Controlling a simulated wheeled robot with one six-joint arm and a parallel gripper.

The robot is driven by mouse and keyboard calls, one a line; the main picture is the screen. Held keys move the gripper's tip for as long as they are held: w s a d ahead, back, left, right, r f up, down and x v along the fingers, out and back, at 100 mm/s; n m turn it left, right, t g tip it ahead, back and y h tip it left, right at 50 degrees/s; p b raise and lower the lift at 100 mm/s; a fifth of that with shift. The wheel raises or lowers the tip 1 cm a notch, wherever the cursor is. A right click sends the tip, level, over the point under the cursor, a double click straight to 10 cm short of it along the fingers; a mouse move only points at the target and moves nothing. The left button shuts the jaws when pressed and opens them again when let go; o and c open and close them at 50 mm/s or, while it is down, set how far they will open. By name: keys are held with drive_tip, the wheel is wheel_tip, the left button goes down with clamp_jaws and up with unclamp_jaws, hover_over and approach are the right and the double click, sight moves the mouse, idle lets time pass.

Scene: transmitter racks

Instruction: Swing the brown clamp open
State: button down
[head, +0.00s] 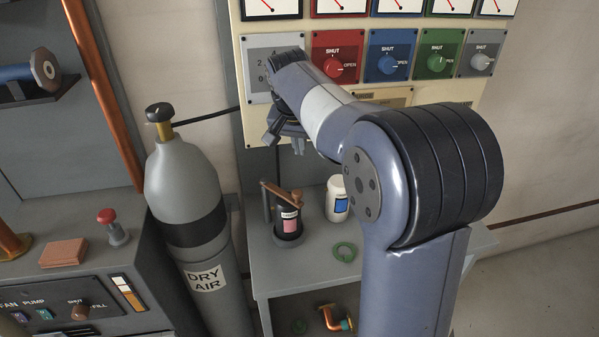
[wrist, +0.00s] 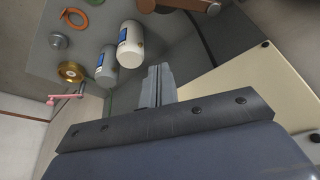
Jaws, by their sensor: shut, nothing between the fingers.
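The brown clamp (head: 279,193) is a short bar on a dark post (head: 266,206) on the grey shelf. It lies across the top of a dark jar with a pink label (head: 289,225), with a small knob at its right end. In the wrist view, part of a brown piece (wrist: 237,18) that looks like the clamp shows at the top edge. My gripper (head: 285,143) is above the clamp, in front of the panel and apart from it. Its fingers (wrist: 157,84) are shut with nothing between them. My arm hides part of the shelf.
A white bottle (head: 338,199) stands right of the jar, and a green ring (head: 345,251) lies in front. A grey gas cylinder (head: 186,196) stands left of the shelf. The panel with coloured knobs (head: 337,66) is behind my gripper.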

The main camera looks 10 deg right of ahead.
wheel_tip(320, 180, down, 9)
drive_tip(key=shift+w+d+f+p, duration=0.15)
drive_tip(key=shift+f+p, duration=0.05)
drive_tip(key=shift+p, duration=0.75)
drive_tip(key=shift+s+a+f, duration=0.15)
drive_tip(key=shift+s+a, duration=0.1)
drive_tip(key=shift+s, duration=0.25)
drive_tip(key=shift+a, duration=0.1)
